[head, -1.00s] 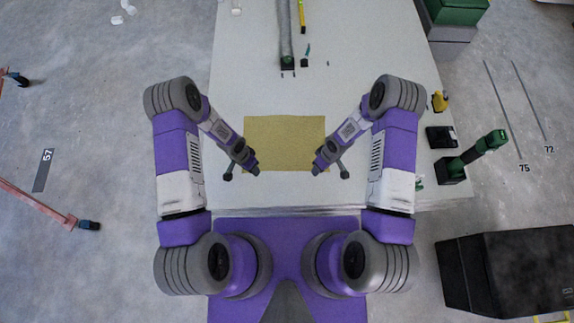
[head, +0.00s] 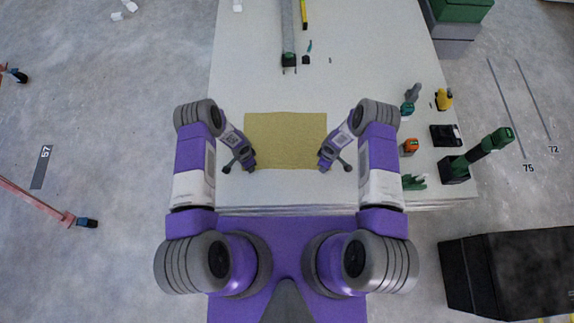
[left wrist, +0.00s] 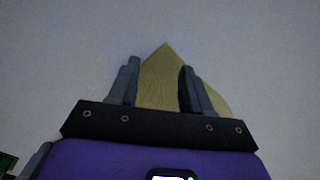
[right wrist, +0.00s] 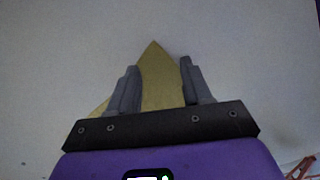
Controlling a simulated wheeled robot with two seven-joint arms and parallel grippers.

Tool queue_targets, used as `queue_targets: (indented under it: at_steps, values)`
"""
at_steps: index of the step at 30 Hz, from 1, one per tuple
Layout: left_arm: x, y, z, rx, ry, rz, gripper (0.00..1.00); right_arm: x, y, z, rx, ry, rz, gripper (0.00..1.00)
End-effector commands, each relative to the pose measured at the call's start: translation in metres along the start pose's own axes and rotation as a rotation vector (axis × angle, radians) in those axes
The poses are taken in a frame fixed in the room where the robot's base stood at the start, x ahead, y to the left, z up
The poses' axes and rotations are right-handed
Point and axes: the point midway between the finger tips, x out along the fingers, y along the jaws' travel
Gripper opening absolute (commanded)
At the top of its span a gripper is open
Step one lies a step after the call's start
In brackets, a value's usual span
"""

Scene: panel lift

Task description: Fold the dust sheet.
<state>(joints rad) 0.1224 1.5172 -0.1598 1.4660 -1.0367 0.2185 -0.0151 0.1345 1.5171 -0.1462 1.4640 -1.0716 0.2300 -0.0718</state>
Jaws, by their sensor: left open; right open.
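The dust sheet (head: 286,140) is a flat yellow rectangle on the white table, near its front edge. My left gripper (head: 238,167) is open by the sheet's near left corner. In the left wrist view the sheet's corner (left wrist: 160,80) shows between the two open fingers (left wrist: 158,85). My right gripper (head: 336,166) is open by the near right corner. In the right wrist view that corner (right wrist: 157,75) also shows between the open fingers (right wrist: 157,85). Neither gripper holds the sheet; I cannot tell how high the fingers are above the table.
The white table (head: 255,60) is clear around the sheet. A long grey bar (head: 287,35) and a yellow level (head: 304,12) lie at the back. At the right edge are an orange item (head: 409,146), a black tray (head: 445,135) and a green tool (head: 482,150).

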Motion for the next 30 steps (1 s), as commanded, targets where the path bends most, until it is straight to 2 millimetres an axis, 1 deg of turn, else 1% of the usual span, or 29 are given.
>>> queue_targets:
  at_steps: [12, 30]
  values:
    - [0.0034, -0.0002, 0.0001, -0.001, 0.0, 0.0, 0.49, 0.0035, -0.0001, -0.0003, 0.0, 0.001, 0.0, 0.49]
    - [0.003, -0.0002, 0.0003, -0.001, 0.0, 0.0, 0.03, 0.0034, -0.0007, 0.0003, 0.001, 0.0, -0.002, 0.03]
